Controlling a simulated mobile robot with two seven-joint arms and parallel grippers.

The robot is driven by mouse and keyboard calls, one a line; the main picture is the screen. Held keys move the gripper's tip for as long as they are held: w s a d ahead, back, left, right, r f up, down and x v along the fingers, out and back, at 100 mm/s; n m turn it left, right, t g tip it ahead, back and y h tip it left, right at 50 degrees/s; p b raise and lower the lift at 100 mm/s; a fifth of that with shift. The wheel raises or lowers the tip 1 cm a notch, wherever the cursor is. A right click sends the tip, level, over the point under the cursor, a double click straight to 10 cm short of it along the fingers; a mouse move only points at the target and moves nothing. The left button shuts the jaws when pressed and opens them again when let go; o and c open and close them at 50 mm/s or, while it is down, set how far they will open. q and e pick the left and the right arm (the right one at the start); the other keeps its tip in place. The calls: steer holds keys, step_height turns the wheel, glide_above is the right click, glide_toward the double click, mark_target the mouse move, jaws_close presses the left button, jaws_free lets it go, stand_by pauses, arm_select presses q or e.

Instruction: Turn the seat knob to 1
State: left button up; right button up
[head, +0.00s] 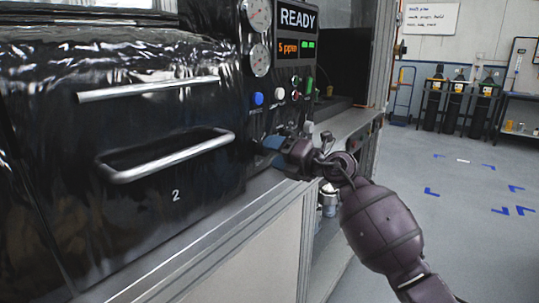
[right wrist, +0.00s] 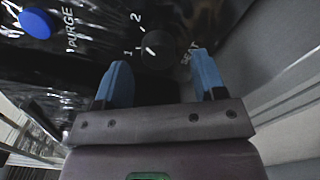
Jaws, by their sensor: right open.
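The seat knob (right wrist: 160,50) is a dark round knob on the black panel, lettered SEAT, with the marks 1 and 2 beside it in the right wrist view. A short pale line shows on its face; I cannot tell for certain which mark it points at. My right gripper (right wrist: 162,72) is open, with its two blue fingers either side of the knob's position in the picture. I cannot tell whether they touch it. In the head view my right gripper (head: 272,150) is at the lower panel and hides the knob. My left gripper is not in view.
A blue PURGE button (right wrist: 36,22) lies left of the knob. Above are a READY display (head: 297,18) and gauges (head: 260,60). A drawer-like front with a metal handle (head: 170,158) is at left. A grey ledge (head: 225,208) runs below the panel. The floor at right is open.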

steer(key=shift+x, duration=1.1)
steer(key=shift+r, duration=0.1)
steer(key=c, duration=0.9)
